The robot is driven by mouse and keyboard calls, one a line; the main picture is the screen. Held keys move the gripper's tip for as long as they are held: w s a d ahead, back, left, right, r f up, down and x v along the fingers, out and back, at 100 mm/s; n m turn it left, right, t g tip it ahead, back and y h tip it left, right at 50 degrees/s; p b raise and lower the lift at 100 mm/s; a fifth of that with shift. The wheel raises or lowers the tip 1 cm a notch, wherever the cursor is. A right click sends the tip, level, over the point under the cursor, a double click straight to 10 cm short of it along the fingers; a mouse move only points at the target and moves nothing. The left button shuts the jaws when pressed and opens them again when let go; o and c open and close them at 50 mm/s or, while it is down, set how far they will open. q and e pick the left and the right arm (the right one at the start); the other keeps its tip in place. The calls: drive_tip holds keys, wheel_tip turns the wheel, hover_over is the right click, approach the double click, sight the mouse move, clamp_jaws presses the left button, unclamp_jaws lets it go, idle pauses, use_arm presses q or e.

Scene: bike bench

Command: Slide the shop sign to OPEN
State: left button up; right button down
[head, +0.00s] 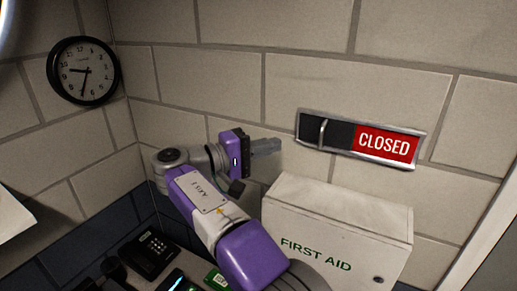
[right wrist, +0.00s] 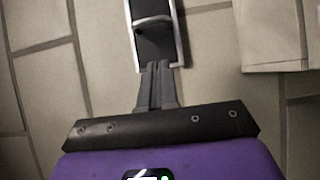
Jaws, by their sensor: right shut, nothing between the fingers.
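The shop sign (head: 360,138) is a silver-framed slide sign on the block wall. Its red right part reads CLOSED. A dark panel covers its left part and carries a small metal handle (head: 322,132). My right gripper (head: 272,146) is shut and empty, just left of the sign's left end in the head view. In the right wrist view the shut fingers (right wrist: 158,68) point at the near end of the sign frame, and the handle (right wrist: 152,22) shows farther along it. I cannot tell whether the fingertips touch the frame. My left gripper is out of view.
A white FIRST AID box (head: 338,232) stands below the sign, close to my right gripper. A round black clock (head: 83,70) hangs at the left. A black phone (head: 148,254) lies low at the left. The wall above the sign is clear.

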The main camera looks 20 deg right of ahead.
drive_tip(key=s+d+b, duration=0.1)
drive_tip(key=d+b, duration=0.1)
drive_tip(key=d, duration=0.6)
drive_tip(key=shift+s+f, duration=0.15)
drive_tip(key=shift+s, duration=0.05)
